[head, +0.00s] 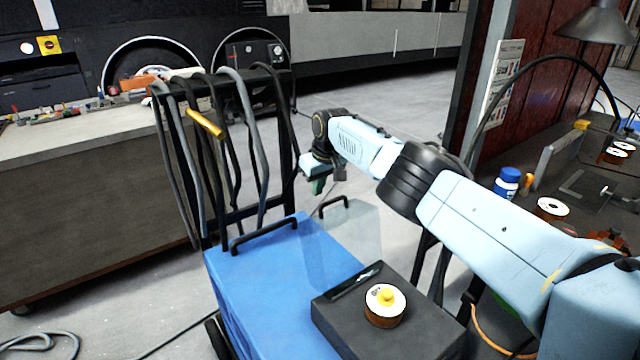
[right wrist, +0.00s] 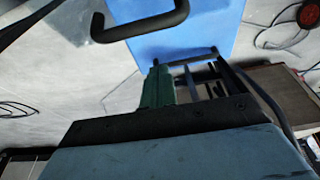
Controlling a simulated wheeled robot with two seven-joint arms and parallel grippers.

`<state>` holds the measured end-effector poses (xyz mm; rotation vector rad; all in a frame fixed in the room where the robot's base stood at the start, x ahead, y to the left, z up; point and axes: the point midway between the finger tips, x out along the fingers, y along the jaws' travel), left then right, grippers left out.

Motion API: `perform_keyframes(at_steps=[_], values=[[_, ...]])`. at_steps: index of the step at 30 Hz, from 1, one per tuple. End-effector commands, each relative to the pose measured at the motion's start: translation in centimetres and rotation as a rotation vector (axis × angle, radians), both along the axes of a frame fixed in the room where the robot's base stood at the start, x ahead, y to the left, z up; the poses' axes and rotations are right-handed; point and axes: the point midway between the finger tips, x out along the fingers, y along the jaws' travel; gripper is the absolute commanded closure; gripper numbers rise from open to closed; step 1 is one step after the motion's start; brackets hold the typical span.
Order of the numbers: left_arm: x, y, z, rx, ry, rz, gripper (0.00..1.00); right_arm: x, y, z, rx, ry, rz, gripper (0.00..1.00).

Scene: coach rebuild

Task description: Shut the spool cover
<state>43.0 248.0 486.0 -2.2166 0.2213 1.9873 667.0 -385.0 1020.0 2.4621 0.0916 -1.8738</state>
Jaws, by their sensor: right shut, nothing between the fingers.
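The spool cover (head: 345,243) is a clear, see-through panel standing raised, with a black handle (head: 333,203) on its top edge. It is open above a dark box on the blue machine. A spool (head: 385,308) with a yellow knob sits uncovered on that box. My right gripper (head: 328,182) is shut and empty, just above and behind the cover's handle, apparently apart from it. In the right wrist view, the gripper's green part (right wrist: 157,88) shows below a black bar handle (right wrist: 140,30); I cannot tell which handle this is. My left gripper is not in view.
The blue machine (head: 240,290) has its own black handle (head: 264,236) at the back. A rack with hanging hoses (head: 250,150) stands behind it. A workbench (head: 80,200) is at left. A table with spools (head: 551,208) and a blue bottle (head: 507,183) is at right.

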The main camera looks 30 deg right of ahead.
Motion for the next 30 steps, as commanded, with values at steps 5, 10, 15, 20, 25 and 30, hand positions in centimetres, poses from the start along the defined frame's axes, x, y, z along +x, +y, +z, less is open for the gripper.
perform_keyframes(at_steps=[5,10,15,20,25,30], values=[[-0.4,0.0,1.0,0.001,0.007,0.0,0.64,-0.6,-0.3,0.5,-0.001,-0.004,-0.001,1.0],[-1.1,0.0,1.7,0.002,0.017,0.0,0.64,-1.4,-0.4,0.5,-0.002,-0.003,-0.001,1.0],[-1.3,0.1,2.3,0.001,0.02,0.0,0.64,-2.5,-0.3,0.5,-0.001,0.0,0.002,1.0],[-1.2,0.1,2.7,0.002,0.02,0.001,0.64,-3.3,-0.4,0.5,-0.001,-0.001,0.0,1.0],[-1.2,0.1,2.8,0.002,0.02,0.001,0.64,-3.9,-0.4,0.5,-0.001,0.0,0.001,1.0],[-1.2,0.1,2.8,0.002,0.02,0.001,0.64,-4.0,-0.4,0.5,0.0,0.0,-0.001,1.0]])
